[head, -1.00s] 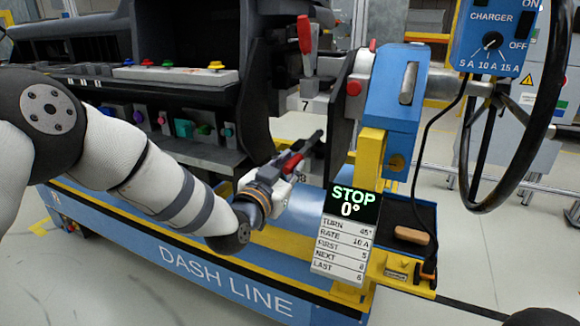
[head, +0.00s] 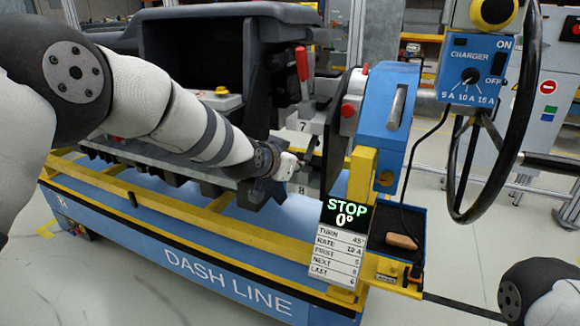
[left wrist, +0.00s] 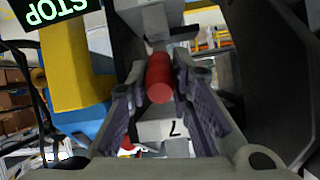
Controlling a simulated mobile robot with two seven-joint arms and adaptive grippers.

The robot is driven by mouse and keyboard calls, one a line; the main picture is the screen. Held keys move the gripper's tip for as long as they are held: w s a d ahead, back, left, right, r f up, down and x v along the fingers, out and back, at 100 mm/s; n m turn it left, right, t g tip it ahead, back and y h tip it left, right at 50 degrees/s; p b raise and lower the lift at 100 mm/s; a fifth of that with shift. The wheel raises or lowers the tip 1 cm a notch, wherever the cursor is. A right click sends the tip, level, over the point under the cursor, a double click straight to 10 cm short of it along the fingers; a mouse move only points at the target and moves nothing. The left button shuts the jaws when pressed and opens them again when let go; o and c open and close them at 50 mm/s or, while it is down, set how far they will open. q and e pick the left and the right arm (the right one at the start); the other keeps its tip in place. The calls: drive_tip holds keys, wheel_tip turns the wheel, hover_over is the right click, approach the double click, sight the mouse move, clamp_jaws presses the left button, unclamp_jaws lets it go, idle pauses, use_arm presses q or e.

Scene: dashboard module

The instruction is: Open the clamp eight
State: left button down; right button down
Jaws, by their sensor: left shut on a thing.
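Clamp eight is at the dashboard's end, by a small label 8 (head: 301,190); my gripper and arm hide most of it in the head view. Its red handle (left wrist: 159,78) shows in the left wrist view, end toward the camera, between my two fingers. My left gripper (head: 304,163) is shut on that handle; it also shows in the left wrist view (left wrist: 160,98). Above it, another clamp's red handle (head: 302,63) stands upright over the label 7 (head: 303,127). My right gripper is out of view; part of my right arm shows at lower right.
The blue end plate (head: 389,110) with its yellow bracket stands close right of the gripper. The steering wheel (head: 520,110) and blue charger box (head: 474,70) are farther right. A blue and yellow cart (head: 190,262) runs below.

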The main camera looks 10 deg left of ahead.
use_arm(q)
drive_tip(key=shift+w+r+g, duration=0.4)
drive_tip(key=shift+r+g, duration=0.2)
drive_tip(key=shift+r, duration=0.15)
drive_tip(key=c, duration=1.4)
unclamp_jaws()
drive_tip(key=shift+c, duration=0.2)
drive_tip(key=shift+d+f, duration=0.1)
drive_tip(key=v, duration=1.2)
drive_tip(key=shift+d, duration=0.15)
